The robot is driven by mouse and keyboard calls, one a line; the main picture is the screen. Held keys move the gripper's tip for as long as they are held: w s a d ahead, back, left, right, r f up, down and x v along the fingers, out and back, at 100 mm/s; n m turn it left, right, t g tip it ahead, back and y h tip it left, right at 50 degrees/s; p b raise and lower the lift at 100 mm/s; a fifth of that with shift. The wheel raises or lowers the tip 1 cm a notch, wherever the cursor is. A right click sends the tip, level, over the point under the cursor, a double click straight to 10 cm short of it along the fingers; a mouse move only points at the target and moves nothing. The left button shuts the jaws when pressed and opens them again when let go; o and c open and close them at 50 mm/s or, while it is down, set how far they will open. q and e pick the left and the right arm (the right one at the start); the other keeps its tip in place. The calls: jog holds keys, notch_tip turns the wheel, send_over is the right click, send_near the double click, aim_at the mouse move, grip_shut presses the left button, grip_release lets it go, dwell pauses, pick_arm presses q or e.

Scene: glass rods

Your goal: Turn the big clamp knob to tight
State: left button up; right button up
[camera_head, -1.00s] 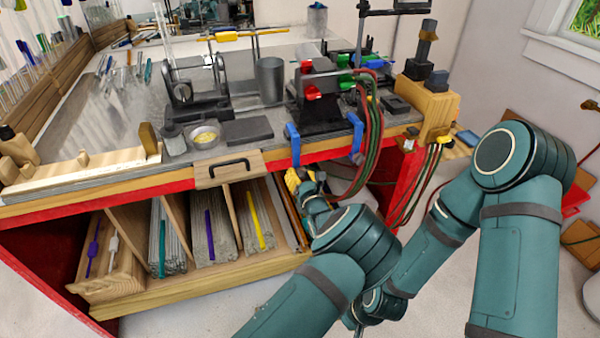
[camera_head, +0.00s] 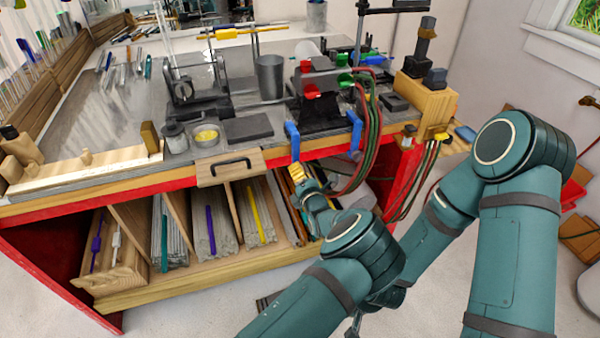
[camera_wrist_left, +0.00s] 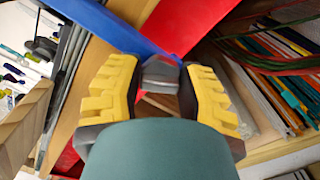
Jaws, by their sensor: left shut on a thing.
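A blue clamp (camera_head: 293,137) grips the front edge of the bench, and its bar also shows in the left wrist view (camera_wrist_left: 112,27). In that view its grey knob (camera_wrist_left: 160,73) sits between the two yellow fingers of my left gripper (camera_wrist_left: 160,88). The gripper is shut on the knob from below. In the head view my left gripper (camera_head: 297,173) is just under the clamp, below the red bench edge, and hides the knob there. A second blue clamp (camera_head: 355,135) stands further right on the same edge. My right gripper does not show.
A wooden shelf (camera_head: 190,285) with bundled rods lies below the bench, left of my gripper. Red and green hoses (camera_head: 372,140) hang over the edge to the right. A wooden panel with a black handle (camera_head: 230,168) is on the bench front at left.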

aim_at(297, 141)
pick_arm(q)
jog(key=shift+r, duration=0.1)
dwell(0.3)
jog(key=o, duration=1.1)
notch_tip(297, 141, up, 10)
